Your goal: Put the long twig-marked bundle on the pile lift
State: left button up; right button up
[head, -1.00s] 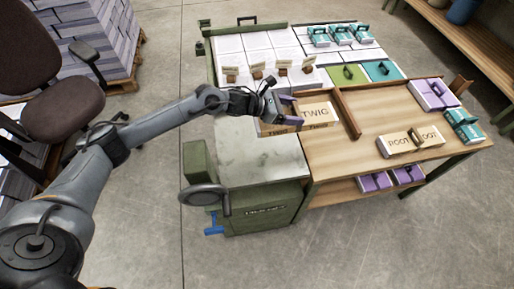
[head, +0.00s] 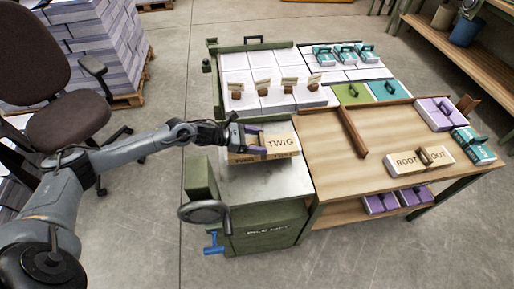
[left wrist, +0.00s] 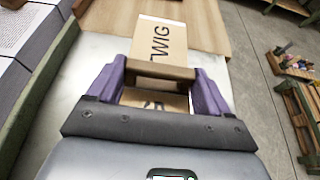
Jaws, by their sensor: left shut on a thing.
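The long tan bundle marked TWIG (head: 281,145) is in my left gripper (head: 252,140), whose purple fingers are shut on its handle at the left part of the bundle. The left wrist view shows the gripper (left wrist: 160,78) across the bundle (left wrist: 163,40), with its lettered end reaching away from me. The pile lift (head: 265,187) is the pale metal plate on a green cabinet with a handwheel. The bundle is level over the rear part of this plate. I cannot tell whether it touches the plate. My right gripper is not in view.
A wooden table (head: 375,135) adjoins the lift on the right, with a raised wooden strip (head: 352,132). On it lie a ROOT bundle (head: 405,163), a purple bundle (head: 436,114) and a teal one (head: 473,146). White stacks with wooden-handled stamps (head: 272,99) stand behind the lift.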

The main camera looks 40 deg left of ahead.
pick_arm(q)
jog(key=shift+f+b, duration=0.45)
jog(key=shift+f, duration=1.5)
jog(key=shift+a, duration=0.1)
jog(key=shift+f, duration=0.15)
jog(key=o, duration=0.9)
jog(key=shift+f, duration=0.1)
jog(key=o, duration=0.4)
